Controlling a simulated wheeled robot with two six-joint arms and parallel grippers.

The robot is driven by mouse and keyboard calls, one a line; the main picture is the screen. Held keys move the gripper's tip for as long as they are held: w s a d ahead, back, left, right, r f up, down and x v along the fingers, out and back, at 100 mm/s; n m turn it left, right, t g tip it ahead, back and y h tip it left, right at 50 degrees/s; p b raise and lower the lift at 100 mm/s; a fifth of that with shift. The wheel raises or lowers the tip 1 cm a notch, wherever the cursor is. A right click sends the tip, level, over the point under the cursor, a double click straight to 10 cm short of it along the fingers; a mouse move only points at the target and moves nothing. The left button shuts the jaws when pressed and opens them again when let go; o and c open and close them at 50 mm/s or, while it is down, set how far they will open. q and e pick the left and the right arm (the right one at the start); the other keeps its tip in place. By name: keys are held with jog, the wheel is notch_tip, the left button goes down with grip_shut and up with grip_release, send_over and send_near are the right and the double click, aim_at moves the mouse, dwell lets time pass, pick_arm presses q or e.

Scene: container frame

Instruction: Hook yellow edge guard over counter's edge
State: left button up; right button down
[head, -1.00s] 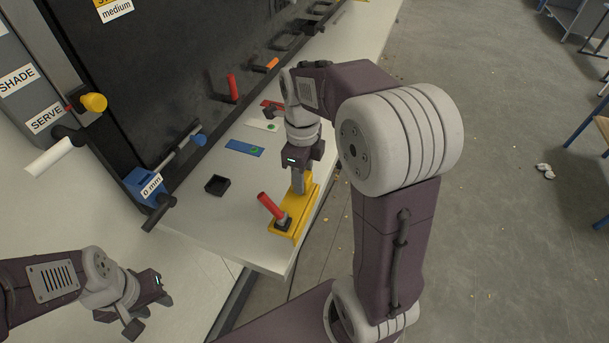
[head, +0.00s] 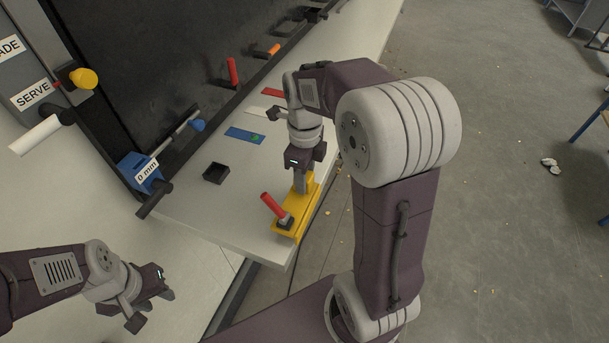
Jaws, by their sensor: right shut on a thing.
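The yellow edge guard (head: 310,192) is a long piece with a red-handled lever (head: 273,206) on a dark mount near its near end. It lies along the right edge of the pale counter (head: 213,208), close to the near corner. I cannot tell whether its lip is over the edge or how high it sits. My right gripper (head: 301,186) points down and is shut on the guard, near its far half. My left gripper (head: 152,308) is empty, with its fingers apart, low on the left and away from the counter.
A small black open box (head: 215,173) and a blue card (head: 245,136) lie on the counter. A blue block marked "0 mm" (head: 143,172) and a dark rail border its left side. An upright red handle (head: 233,72) stands further back. Open floor (head: 470,230) lies to the right.

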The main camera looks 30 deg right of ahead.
jog(key=shift+s+a, duration=0.15)
jog(key=shift+p, duration=0.35)
dwell(0.3)
jog(key=shift+f+b, duration=1.55)
jog(key=shift+f, duration=0.55)
dwell(0.3)
jog(key=shift+w+r+p, duration=0.1)
jog(key=shift+w+p, duration=0.2)
dwell(0.6)
jog(key=c, duration=0.8)
grip_release()
notch_tip(320, 180, up, 9)
